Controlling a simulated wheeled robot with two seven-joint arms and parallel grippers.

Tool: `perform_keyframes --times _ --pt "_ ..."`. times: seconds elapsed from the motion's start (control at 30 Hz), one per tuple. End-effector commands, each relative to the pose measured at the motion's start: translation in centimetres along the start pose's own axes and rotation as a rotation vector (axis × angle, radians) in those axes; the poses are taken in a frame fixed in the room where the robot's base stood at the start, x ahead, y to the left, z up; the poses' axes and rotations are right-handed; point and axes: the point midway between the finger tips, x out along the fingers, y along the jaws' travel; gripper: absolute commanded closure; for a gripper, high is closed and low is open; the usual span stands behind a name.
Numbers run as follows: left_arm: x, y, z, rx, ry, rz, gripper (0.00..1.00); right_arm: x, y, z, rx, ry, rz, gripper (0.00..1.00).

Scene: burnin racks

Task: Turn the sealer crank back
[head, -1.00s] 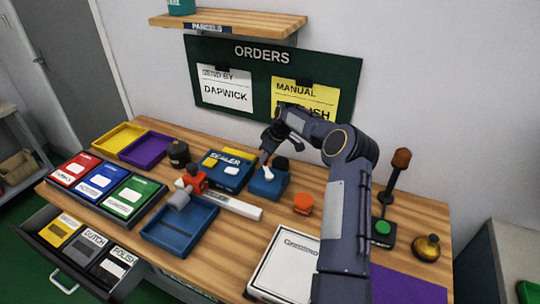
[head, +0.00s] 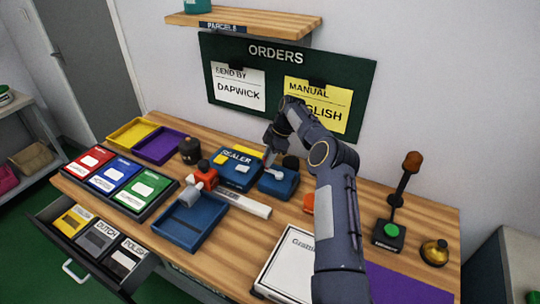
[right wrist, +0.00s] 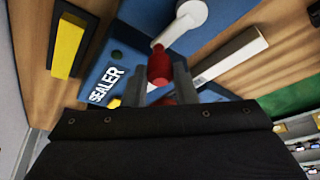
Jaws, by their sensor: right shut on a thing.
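The blue sealer (head: 236,176) stands at the back middle of the bench, with its name on top; it also fills much of the right wrist view (right wrist: 125,55). In the right wrist view its pale grey crank arm (right wrist: 182,24) ends in a red knob (right wrist: 160,66). My right gripper (right wrist: 168,84) is shut on this red knob, with one finger on each side. In the head view my right gripper (head: 271,152) is at the sealer's right side, and the knob there is hidden. My left gripper is not in view.
In front are a blue tray (head: 190,222) and a pale bar (head: 243,203).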

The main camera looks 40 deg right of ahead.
Motion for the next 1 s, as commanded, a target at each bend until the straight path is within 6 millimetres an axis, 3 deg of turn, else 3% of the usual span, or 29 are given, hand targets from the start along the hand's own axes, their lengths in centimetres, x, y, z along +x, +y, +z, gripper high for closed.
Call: perform_keyframes --times 0.67,0.7,0.87,1.0 --pt "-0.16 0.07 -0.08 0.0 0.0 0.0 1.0 0.17 -0.25 -0.2 -0.059 -0.001 -0.027 0.98" --pt "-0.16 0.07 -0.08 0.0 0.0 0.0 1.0 0.18 -0.25 -0.19 -0.059 -0.001 -0.027 0.73" --pt "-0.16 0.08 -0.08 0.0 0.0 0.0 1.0 0.16 -0.24 -0.19 -0.058 -0.001 -0.026 0.54" --pt "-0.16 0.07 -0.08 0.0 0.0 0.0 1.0 0.13 -0.22 -0.19 -0.058 -0.001 -0.025 0.54"
